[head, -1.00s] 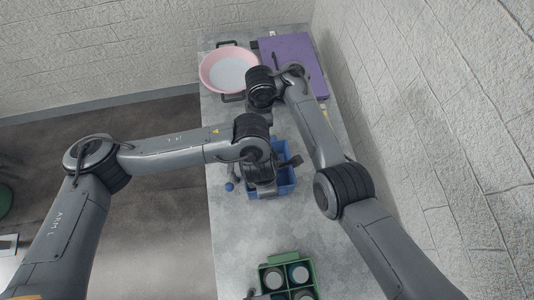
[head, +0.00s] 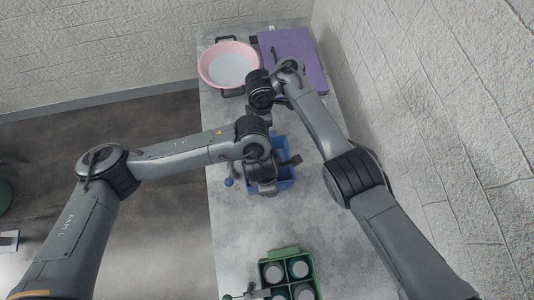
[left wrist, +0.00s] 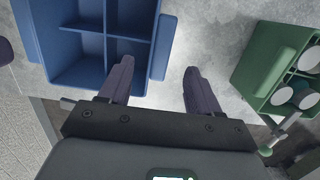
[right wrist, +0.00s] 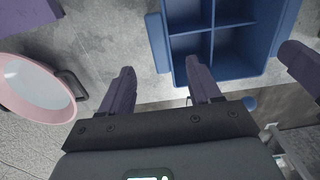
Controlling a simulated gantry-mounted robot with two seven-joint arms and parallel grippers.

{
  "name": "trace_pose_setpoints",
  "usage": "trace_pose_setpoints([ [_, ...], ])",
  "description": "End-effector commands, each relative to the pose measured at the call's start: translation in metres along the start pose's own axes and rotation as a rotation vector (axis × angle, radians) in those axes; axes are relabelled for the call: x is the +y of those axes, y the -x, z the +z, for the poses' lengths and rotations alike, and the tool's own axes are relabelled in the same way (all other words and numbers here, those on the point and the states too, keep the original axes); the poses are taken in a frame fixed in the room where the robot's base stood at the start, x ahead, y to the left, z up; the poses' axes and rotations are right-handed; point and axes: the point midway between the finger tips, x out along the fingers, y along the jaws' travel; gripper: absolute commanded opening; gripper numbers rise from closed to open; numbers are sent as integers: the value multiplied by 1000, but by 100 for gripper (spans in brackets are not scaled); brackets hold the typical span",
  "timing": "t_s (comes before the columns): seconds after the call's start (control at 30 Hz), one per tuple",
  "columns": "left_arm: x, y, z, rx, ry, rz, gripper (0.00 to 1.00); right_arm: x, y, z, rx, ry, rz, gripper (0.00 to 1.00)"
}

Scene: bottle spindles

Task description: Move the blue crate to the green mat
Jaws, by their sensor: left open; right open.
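The blue crate (head: 285,184) stands on the grey table, partly hidden under my left arm in the head view. Its visible compartments look empty in the left wrist view (left wrist: 75,70) and the right wrist view (right wrist: 215,40). My left gripper (left wrist: 158,66) is open, its fingers to either side of the crate's near-side handle. My right gripper (right wrist: 159,64) is open, its fingers to either side of the opposite handle. Contact cannot be told. In the head view the arms hide the fingertips. I can make out no green mat.
A green crate (head: 285,252) holding several round-topped items stands at the table's near end. A pink basin (head: 203,62) and a purple flat object (head: 312,60) lie at the far end. A blue-balled lever (head: 229,182) is beside the blue crate. A wall runs along the right.

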Motion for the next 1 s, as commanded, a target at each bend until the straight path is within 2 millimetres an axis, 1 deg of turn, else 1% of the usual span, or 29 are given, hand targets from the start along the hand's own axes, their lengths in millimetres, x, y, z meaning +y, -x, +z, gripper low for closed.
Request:
trace_pose_setpoints([
  [0.03, -2, -12, 0, 1, 6, -7, 63, -2, -12, 0, -1, -2, -5, 63],
  [0.13, -3, -29, -1, 3, 7, -8, 63, -2, -28, 0, -1, -2, -2, 63],
  [0.2, -2, -36, 1, -2, 5, -6, 63, -1, -35, -1, 1, 0, -3, 63],
  [0.5, -1, -66, -1, 2, 2, -3, 63, -1, -65, -1, 1, 0, -4, 63],
  [0.7, -1, -77, -1, 2, 1, -2, 63, -1, -76, -1, 1, 1, -1, 63],
  [1.0, 0, -79, -1, 1, 1, -1, 63, 0, -78, -1, 2, 0, 0, 63],
])
